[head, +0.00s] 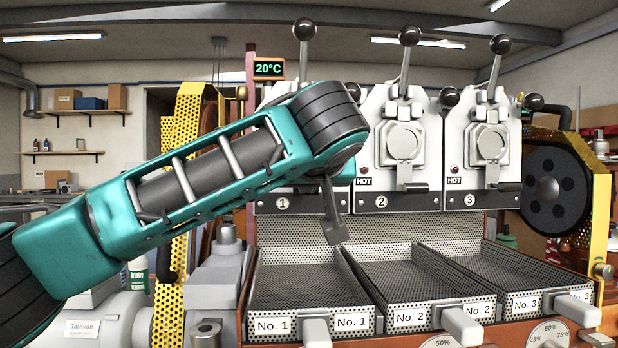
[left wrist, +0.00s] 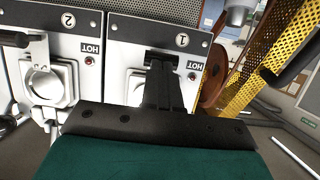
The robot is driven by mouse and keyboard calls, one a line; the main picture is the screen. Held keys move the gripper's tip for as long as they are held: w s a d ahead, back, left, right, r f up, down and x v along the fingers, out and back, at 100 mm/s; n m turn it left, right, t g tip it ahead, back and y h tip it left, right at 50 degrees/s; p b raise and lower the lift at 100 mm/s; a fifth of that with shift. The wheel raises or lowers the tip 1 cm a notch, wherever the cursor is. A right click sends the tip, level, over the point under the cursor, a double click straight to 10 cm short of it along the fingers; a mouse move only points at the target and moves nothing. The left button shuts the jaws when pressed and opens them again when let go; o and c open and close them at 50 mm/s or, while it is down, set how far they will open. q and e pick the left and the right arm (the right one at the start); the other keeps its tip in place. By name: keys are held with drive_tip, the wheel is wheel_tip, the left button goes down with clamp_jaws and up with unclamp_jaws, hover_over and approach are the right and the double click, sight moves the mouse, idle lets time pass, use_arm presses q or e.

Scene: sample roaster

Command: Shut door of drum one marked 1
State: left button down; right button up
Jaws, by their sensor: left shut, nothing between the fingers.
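Drum one is a white front panel with a plate marked 1 (head: 283,204). In the head view my left arm covers most of it. My left gripper (head: 335,236) hangs in front of it, shut and empty, fingers pointing down. The left wrist view is upside down and shows the plate marked 1 (left wrist: 182,41). There the gripper's shut fingers (left wrist: 163,72) overlap a dark handle below drum one's door. Whether they touch it I cannot tell. A pale edge of the door area (left wrist: 137,88) shows beside the fingers; the rest is hidden, so its position is unclear. My right gripper is not in view.
Drum two (head: 402,143) and drum three (head: 490,145) stand to the right, with HOT labels and tall black-knobbed levers. Perforated trays, including tray No. 1 (head: 272,325), lie below. A yellow perforated guard (head: 190,110) stands at the left.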

use_arm(q)
drive_tip(key=v, duration=1.3)
drive_tip(key=s+r+b, duration=0.2)
drive_tip(key=s+r, duration=0.3)
drive_tip(key=r, duration=0.1)
drive_tip(key=shift+b, duration=0.3)
idle(0.5)
drive_tip(key=shift+w, duration=0.1)
